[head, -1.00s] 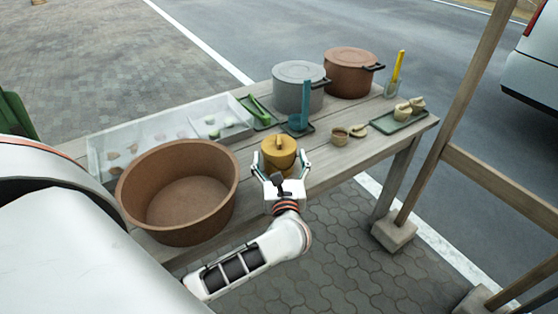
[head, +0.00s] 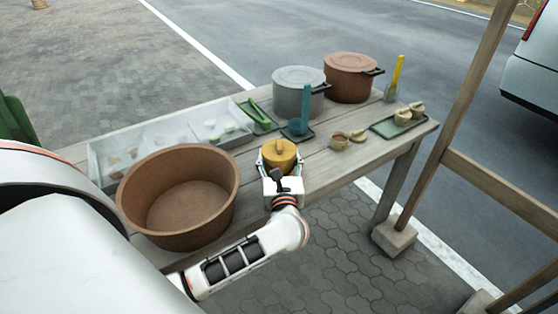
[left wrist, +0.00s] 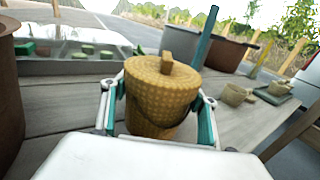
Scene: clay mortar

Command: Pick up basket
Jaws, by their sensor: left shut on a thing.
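The basket (head: 279,153) is small, round and yellow-brown, with a woven lid and a knob on top. It stands upright at the near edge of the wooden table. In the left wrist view the basket (left wrist: 158,95) sits between the teal finger pads, with a dark handle loop on its near side. My left gripper (head: 280,168) is shut on the basket from the near side; it also shows in the left wrist view (left wrist: 158,112). The basket's base is partly hidden by the gripper. My right gripper is not in view.
A large brown basin (head: 180,196) stands close to the left. A clear divided tray (head: 165,140) lies behind it. A grey pot (head: 298,92), a brown pot (head: 350,78) and a blue tool (head: 305,110) are farther back. Small cups (head: 339,140) stand to the right on the table (head: 345,165).

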